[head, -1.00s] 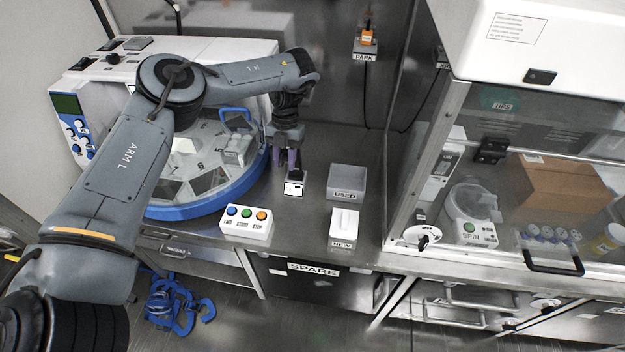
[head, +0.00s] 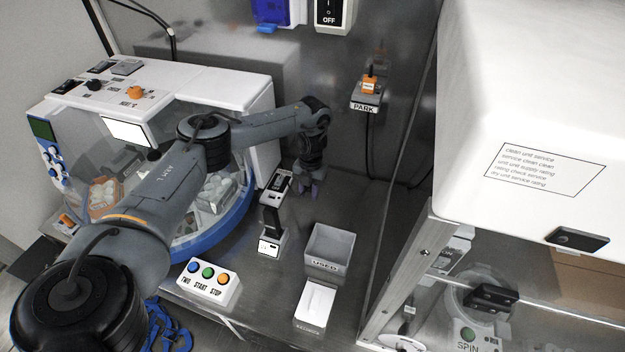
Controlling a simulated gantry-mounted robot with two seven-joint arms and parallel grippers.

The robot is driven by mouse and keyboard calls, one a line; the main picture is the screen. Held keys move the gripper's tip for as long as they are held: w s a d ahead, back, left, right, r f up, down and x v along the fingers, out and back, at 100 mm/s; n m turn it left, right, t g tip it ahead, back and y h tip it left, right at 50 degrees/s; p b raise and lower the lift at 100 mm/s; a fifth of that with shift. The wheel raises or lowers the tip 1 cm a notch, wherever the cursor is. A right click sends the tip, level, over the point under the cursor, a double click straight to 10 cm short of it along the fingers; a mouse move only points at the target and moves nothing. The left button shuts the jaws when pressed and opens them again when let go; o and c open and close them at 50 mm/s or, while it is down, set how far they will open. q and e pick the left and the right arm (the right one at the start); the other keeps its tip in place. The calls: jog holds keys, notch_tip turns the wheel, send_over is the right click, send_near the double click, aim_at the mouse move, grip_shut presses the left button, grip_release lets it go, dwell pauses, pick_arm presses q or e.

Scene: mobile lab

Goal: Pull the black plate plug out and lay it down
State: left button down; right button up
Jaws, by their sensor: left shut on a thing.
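The socket block has a pale top with dark spots. In front of it, a black upright block (head: 270,219) stands by a white-labelled face (head: 268,247), apart from the fingers. My right gripper is not in view.
A grey USED bin (head: 330,249) and a white NEW box (head: 315,303) stand at the front right. A button box (head: 209,285) stands at the front left. An orange plug (head: 370,84) sits in the PARK holder on the wall. Bare bench (head: 350,205) lies right of my gripper.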

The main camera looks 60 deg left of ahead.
pick_arm(q)
jog(key=shift+f, duration=1.25)
send_over(308, 213)
notch_tip(308, 213, down, 5)
jog(key=shift+w+r, duration=0.1)
jog(key=shift+w, duration=0.05)
jog(key=shift+f+b, duration=0.75)
jog(key=shift+f, duration=0.25)
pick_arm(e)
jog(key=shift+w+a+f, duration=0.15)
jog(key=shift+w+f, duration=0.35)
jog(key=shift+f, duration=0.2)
pick_arm(q)
jog(key=c, duration=0.7)
grip_release()
jog(key=shift+c, duration=0.2)
jog(key=shift+r, duration=0.1)
